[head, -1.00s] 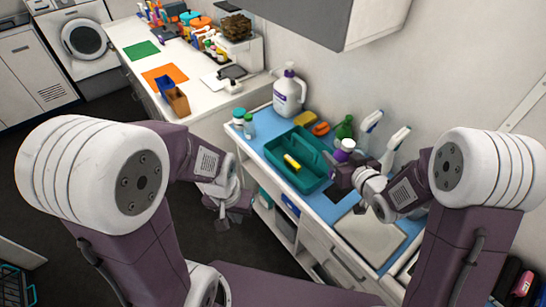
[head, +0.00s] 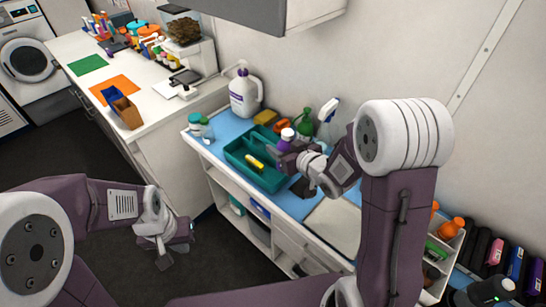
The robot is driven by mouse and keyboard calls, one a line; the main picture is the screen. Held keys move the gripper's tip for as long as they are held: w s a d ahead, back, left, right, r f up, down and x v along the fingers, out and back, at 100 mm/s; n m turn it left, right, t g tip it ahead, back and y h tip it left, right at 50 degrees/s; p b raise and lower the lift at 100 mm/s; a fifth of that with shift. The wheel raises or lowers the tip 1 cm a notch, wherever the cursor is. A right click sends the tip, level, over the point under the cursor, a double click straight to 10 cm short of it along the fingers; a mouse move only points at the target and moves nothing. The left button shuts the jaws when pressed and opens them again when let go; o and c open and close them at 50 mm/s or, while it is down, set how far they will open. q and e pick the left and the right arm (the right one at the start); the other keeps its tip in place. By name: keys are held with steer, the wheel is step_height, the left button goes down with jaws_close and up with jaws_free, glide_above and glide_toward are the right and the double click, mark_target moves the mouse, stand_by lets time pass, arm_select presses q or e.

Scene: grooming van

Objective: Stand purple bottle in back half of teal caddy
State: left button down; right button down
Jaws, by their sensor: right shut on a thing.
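The purple bottle (head: 285,142) has a white cap and is roughly upright. My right gripper (head: 283,152) is shut on it and hides its lower part. The bottle shows at the back right end of the teal caddy (head: 238,163); I cannot tell whether it is over the caddy or behind its rim. The caddy stands on the blue counter mat, with a handle along its middle and a yellow item (head: 255,161) in its front half. My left gripper (head: 178,246) hangs empty in front of the counter, its fingers apart.
A large white jug (head: 244,95), a green bottle (head: 305,122) and a spray bottle (head: 327,118) stand behind the caddy. Small jars (head: 200,126) stand left of it. A pale board (head: 335,225) lies to the right. The wall closes off the back.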

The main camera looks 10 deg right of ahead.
steer(key=d+r+m+t+h+b, duration=0.1)
steer(key=d+r+m+h+b, duration=0.25)
steer(key=d, duration=0.95)
steer(key=shift+n, duration=0.35)
steer(key=w+a+f+b, duration=0.1)
steer(key=w+a+f, duration=0.1)
steer(key=w+f, duration=0.1)
steer(key=w+a+f+b, duration=0.2)
steer(key=w+a+f, duration=0.1)
steer(key=f, duration=0.2)
steer(key=w+a+f+b, duration=0.1)
steer(key=w+a+f, duration=0.1)
steer(key=w+f, duration=0.1)
steer(key=shift+w+a+f, duration=0.4)
steer(key=shift+f, duration=0.05)
steer(key=shift+r, duration=0.1)
steer(key=shift+s+b, duration=0.1)
steer(key=shift+b, duration=0.3)
steer(key=shift+f+b, duration=0.45)
steer(key=shift+f, duration=0.2)
